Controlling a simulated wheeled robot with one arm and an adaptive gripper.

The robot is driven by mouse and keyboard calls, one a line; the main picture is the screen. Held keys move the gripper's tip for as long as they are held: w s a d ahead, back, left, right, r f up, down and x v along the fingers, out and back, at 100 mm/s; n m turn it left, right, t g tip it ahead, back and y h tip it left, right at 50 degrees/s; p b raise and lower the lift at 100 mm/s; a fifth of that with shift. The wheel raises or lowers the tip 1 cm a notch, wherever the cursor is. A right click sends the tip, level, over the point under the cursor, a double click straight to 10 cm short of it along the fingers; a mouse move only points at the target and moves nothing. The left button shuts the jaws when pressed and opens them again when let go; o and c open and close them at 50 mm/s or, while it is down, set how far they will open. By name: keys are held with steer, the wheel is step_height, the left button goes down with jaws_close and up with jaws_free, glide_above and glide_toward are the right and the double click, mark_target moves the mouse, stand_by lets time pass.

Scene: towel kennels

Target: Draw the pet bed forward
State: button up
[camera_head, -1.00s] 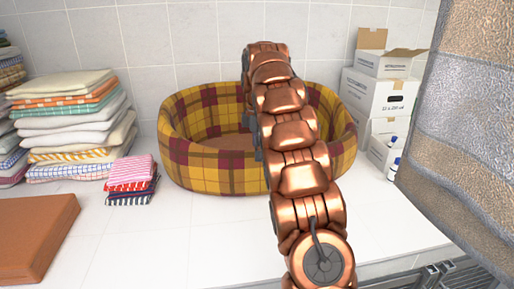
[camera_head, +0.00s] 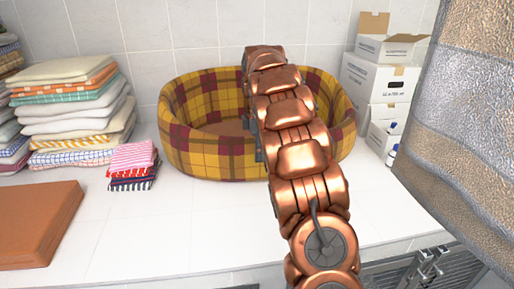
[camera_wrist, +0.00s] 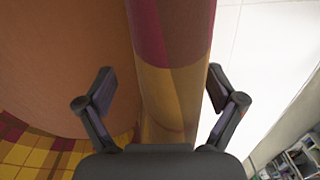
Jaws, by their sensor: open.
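The pet bed (camera_head: 212,155) is round, in yellow and maroon plaid with a brown inside. It stands upright on the white tiled counter in the head view, behind my arm. In the wrist view its front wall (camera_wrist: 172,85) runs between the fingers of my gripper (camera_wrist: 160,92). My gripper is open, with one finger over the bed's inside and the other over the outer side by the white counter. I cannot tell whether either finger touches the cloth. In the head view my arm hides most of the gripper and part of the bed's right half.
A tall stack of folded towels (camera_head: 75,110) and a small striped pile (camera_head: 132,167) stand left of the bed. White boxes (camera_head: 385,85) stand right of it. A brown block (camera_head: 35,225) lies front left. A hanging towel (camera_head: 465,130) fills the right. The counter in front of the bed is clear.

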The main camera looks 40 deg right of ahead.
steer(key=shift+c, duration=0.2)
jaws_close()
stand_by(0.6)
